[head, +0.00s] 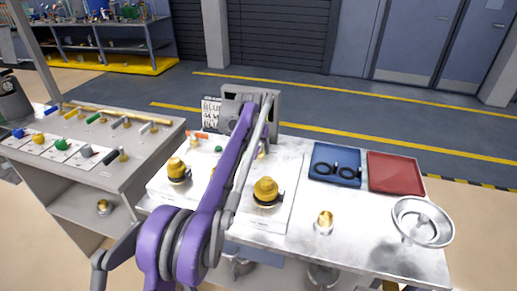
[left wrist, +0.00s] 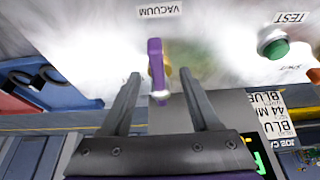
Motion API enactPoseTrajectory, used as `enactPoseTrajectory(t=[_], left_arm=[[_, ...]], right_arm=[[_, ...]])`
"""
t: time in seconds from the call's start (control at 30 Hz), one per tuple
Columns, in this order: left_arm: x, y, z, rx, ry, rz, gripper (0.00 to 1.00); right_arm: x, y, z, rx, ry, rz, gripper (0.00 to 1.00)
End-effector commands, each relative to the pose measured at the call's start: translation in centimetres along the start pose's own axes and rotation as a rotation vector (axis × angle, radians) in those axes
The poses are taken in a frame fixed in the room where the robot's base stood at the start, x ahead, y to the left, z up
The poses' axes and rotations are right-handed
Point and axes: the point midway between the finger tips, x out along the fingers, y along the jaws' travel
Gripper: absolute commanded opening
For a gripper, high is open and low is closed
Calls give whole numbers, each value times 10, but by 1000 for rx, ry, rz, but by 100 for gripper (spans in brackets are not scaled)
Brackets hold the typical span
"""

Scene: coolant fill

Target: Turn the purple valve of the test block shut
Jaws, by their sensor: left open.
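The purple valve (left wrist: 156,66) has a lever-like handle seen nearly along its length in the left wrist view, with a brass part behind it. A VACUUM label (left wrist: 159,10) lies beyond it. My left gripper (left wrist: 159,73) is open, with one finger on each side of the handle. I see a gap on both sides and no clear contact. In the head view my purple left arm hides the gripper and most of the valve. My right gripper is not in view.
A green button (left wrist: 272,43) by a TEST label stands to the side.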

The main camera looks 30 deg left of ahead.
Motion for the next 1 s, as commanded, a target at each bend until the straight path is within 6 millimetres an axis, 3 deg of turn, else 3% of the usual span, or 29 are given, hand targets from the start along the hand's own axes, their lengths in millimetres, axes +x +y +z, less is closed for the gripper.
enactPoseTrajectory(t=[0.27, 0.63, 1.0], left_arm=[[2, 0, 0, 0, 0, 0, 62], [2, 0, 0, 0, 0, 0, 0], [1, 1, 0, -19, 0, -8, 0]], right_arm=[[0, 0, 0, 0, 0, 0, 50], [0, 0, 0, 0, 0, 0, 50], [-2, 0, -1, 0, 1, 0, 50]])
